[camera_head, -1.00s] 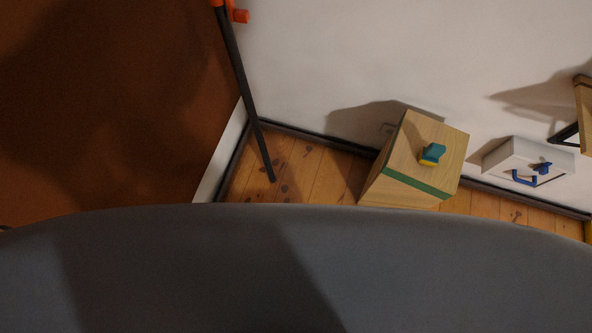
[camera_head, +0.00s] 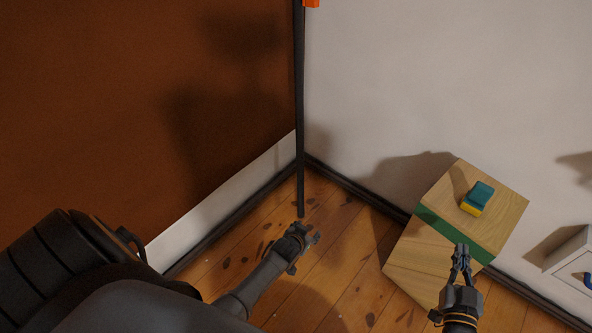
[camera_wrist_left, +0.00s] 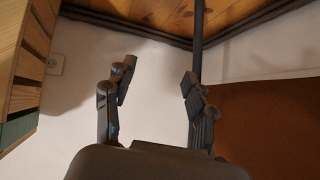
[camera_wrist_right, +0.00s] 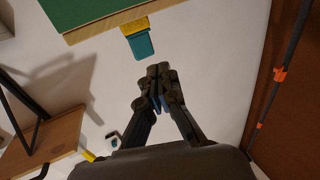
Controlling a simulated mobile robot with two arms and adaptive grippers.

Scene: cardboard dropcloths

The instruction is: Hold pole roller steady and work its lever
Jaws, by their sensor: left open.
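The pole roller is a dark, thin pole (camera_head: 299,120) standing in the room corner, with an orange part (camera_head: 311,3) at the top edge of the head view. Two orange parts show on it in the right wrist view (camera_wrist_right: 280,74). No lever can be made out clearly. My left gripper (camera_head: 306,248) is open and empty, near the pole's lower end in the head view. The pole (camera_wrist_left: 198,30) appears beyond its fingers in the left wrist view. My right gripper (camera_head: 462,250) looks shut with nothing in it, in front of the wooden box and away from the pole.
A wooden box (camera_head: 437,262) with a green band stands against the white wall, with a teal and yellow block (camera_head: 478,197) on top. A white case (camera_head: 572,262) with blue fittings is at the right edge. Plank floor (camera_head: 345,262) is clear between pole and box.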

